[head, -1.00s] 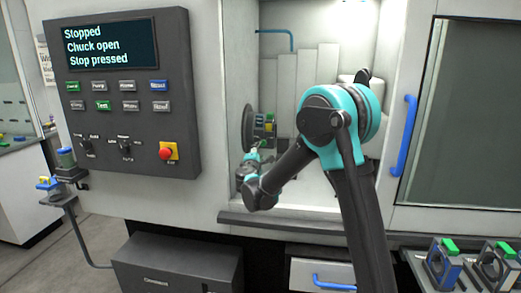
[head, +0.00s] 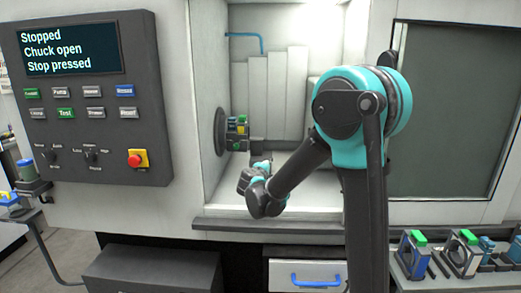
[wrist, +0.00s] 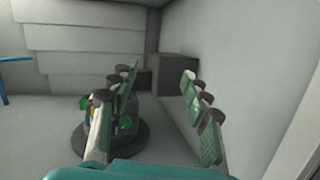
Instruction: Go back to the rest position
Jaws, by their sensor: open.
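My gripper (head: 262,166) is inside the machine's open loading bay, low and to the right of the chuck, apart from it. In the wrist view its two green-padded fingers (wrist: 160,74) are spread wide with nothing between them. The round dark chuck (head: 220,132) is on the bay's left wall. A small part with green, yellow and blue areas (head: 240,128) is at the chuck's face. In the wrist view the chuck (wrist: 112,148) is partly hidden behind the left finger.
The control panel (head: 95,150) reads "Stopped, Chuck open, Stop pressed". The bay sill (head: 300,226) is below my forearm, and the dark-windowed door (head: 455,110) is to the right. Dark fixtures with green tops (head: 462,250) stand at lower right. A blue-handled drawer (head: 316,280) is below.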

